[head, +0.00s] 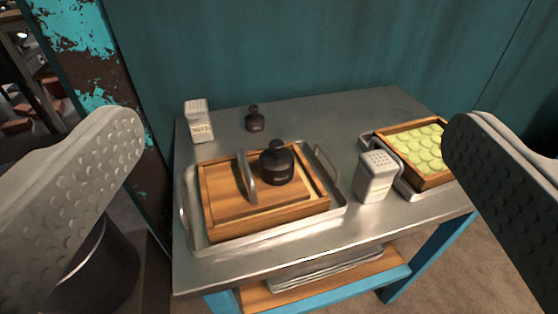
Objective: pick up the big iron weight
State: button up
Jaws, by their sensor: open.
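The big iron weight (277,164) is dark, round and knobbed. It stands upright on a wooden lid (222,183) with an arched handle, set in a wooden box on a metal tray (205,247). A smaller dark weight (255,120) of similar shape stands on the metal table behind it. My gripper (290,150) is open and empty. Its two textured fingers show large at the left and right edges of the view, with the big weight seen between them and farther off.
A white shaker (375,177) stands right of the tray. A labelled white container (199,121) stands at the back left. A second wooden box (437,179) with green round pieces sits on a tray at the right. A teal wall (250,50) closes the back.

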dwell(0.3)
jog(key=shift+w, duration=0.1)
jog(key=c, duration=0.5)
jog(key=shift+w+m, duration=0.4)
jog(key=c, duration=0.3)
jog(key=m+g+y, duration=0.3)
jog(key=m+g, duration=1.3)
jog(key=m, duration=0.7)
send_over(274, 155)
jog(key=s+d, duration=0.2)
jog(key=d, duration=0.3)
notch_tip(274, 155, down, 8)
jog(key=r, duration=0.1)
jog(key=shift+c, duration=0.2)
jog(key=x, duration=1.8)
jog(key=shift+w+a+r, duration=0.15)
jog(key=shift+w+a, duration=0.1)
jog(key=shift+w, duration=0.1)
